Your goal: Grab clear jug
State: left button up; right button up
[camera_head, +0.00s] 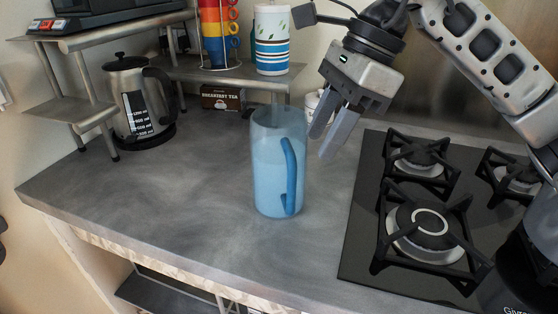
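The clear jug (268,165) is a tall, bluish see-through pitcher with a blue handle on its right side. It stands upright on the grey counter (200,215). My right gripper (322,143) comes down from the upper right, with its fingers pointing down and left. Its fingertips are just right of the jug's upper part, near the handle. The two fingers are apart with a gap between them, and nothing shows between them. I cannot tell whether a finger touches the jug. My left gripper is not in this view.
A gas stove (365,220) lies right of the jug. A steel kettle (133,100) stands back left by a metal shelf (180,73). The shelf bears a patterned cup (272,42) and stacked coloured mugs (213,40). A tea box (221,98) sits behind. The counter's front left is clear.

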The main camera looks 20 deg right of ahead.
aim_at(282, 172)
jog(key=p+x, duration=0.1)
jog(key=x, duration=0.7)
jog(key=shift+a+f, duration=0.25)
jog(key=shift+a, duration=0.1)
grip_shut()
dwell(1.0)
jog(key=shift+w+r, duration=0.1)
jog(key=shift+r, duration=0.05)
